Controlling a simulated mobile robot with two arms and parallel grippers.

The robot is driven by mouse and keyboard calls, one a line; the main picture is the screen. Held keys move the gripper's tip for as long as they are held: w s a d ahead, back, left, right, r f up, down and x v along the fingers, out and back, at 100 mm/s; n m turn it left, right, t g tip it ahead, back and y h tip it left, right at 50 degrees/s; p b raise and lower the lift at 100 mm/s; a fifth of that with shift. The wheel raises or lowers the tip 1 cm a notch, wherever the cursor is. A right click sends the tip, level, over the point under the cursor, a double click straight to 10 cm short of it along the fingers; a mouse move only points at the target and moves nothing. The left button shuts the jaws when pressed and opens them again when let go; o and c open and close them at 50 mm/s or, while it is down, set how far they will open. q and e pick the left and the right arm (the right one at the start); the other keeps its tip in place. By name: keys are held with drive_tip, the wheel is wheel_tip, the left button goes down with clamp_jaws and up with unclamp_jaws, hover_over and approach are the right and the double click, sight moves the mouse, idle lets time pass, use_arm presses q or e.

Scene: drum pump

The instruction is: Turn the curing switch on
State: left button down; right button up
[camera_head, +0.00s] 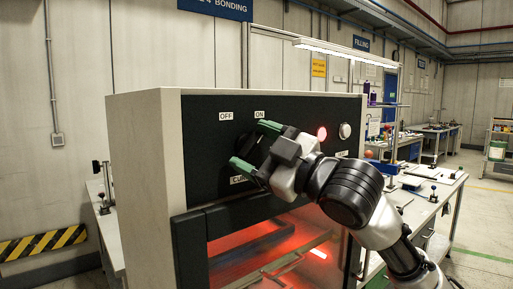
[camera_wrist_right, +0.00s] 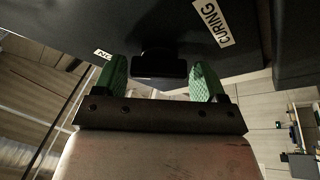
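The curing switch is a black knob (camera_wrist_right: 158,66) on the black front panel (camera_head: 203,150) of a pale cabinet. The panel bears an OFF label (camera_head: 225,116), an ON label (camera_head: 259,114) to its right, and a CURING label (camera_wrist_right: 212,22) below the knob. My right gripper (camera_head: 254,145) is open in front of the panel, its green fingers on either side of the knob. In the right wrist view (camera_wrist_right: 159,80) the knob's bar sits between the fingertips with narrow gaps. In the head view the knob is mostly lost in shadow. My left gripper is not in view.
A red lamp (camera_head: 321,133) glows on the panel, beside a white round button (camera_head: 344,130). The cabinet's window (camera_head: 275,255) below shows a red-orange glow, with a dark frame bar above it. A workbench with tools (camera_head: 420,190) stands to the right behind my arm.

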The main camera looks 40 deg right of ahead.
drive_tip(key=shift+o, duration=1)
drive_tip(key=b+v, duration=0.7)
drive_tip(key=v, duration=0.4)
